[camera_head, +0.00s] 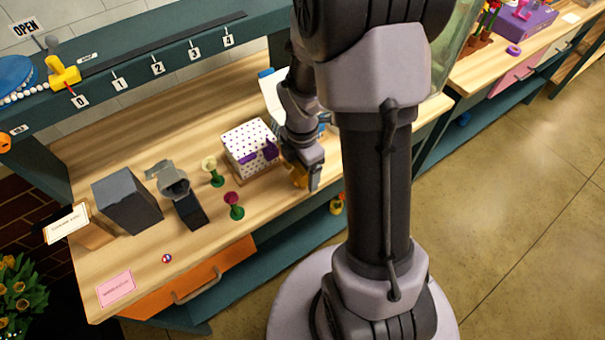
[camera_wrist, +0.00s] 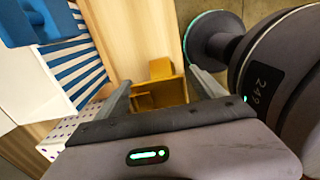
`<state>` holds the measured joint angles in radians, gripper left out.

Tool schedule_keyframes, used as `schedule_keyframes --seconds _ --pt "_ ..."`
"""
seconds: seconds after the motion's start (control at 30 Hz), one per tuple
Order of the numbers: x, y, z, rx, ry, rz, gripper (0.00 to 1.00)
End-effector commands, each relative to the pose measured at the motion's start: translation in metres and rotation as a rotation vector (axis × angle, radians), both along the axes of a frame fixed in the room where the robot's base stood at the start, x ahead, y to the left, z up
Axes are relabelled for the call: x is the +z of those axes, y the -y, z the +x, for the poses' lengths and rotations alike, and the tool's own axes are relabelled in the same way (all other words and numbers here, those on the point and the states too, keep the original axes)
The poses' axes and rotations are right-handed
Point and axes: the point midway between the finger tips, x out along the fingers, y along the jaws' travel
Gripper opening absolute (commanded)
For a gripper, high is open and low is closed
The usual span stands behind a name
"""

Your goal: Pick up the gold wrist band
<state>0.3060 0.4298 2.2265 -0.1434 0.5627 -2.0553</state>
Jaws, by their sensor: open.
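A gold-coloured, box-like thing (camera_wrist: 160,92) lies on or by the front edge of the wooden counter in the wrist view, between and beyond my fingers. It has a smaller block-like part at its far side. I cannot tell whether it is the gold wrist band. A bit of gold (camera_head: 299,176) also shows beside my gripper in the head view, partly hidden by it. In the head view, my gripper (camera_head: 311,178) is low over the counter's front edge, right of the polka-dot box (camera_head: 250,145).
A blue-and-white striped thing (camera_wrist: 78,65) stands close to my left finger in the wrist view. A cream flower (camera_head: 209,164), a magenta flower (camera_head: 232,199) and a dark grey block (camera_head: 128,200) stand further left on the counter.

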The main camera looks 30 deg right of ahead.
Motion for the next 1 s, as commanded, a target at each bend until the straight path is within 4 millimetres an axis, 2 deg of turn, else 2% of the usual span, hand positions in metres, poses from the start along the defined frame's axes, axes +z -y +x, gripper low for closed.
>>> schedule_keyframes --seconds 0.03,0.23,0.27,0.5,0.6,0.87,1.0 --pt "-0.005 0.0 0.0 0.0 -0.001 0.0 0.79" --pt "-0.004 0.0 0.0 0.0 0.0 0.0 0.79" --pt "-0.004 0.0 0.0 0.0 0.0 0.0 0.75" --pt "-0.004 0.0 0.0 -0.001 0.0 0.0 0.28" --pt "-0.004 0.0 0.0 -0.001 0.0 0.0 0.12" --pt "-0.001 0.0 0.0 -0.001 0.001 0.0 0.12" --pt "0.013 0.0 0.001 -0.001 0.002 -0.001 0.12"
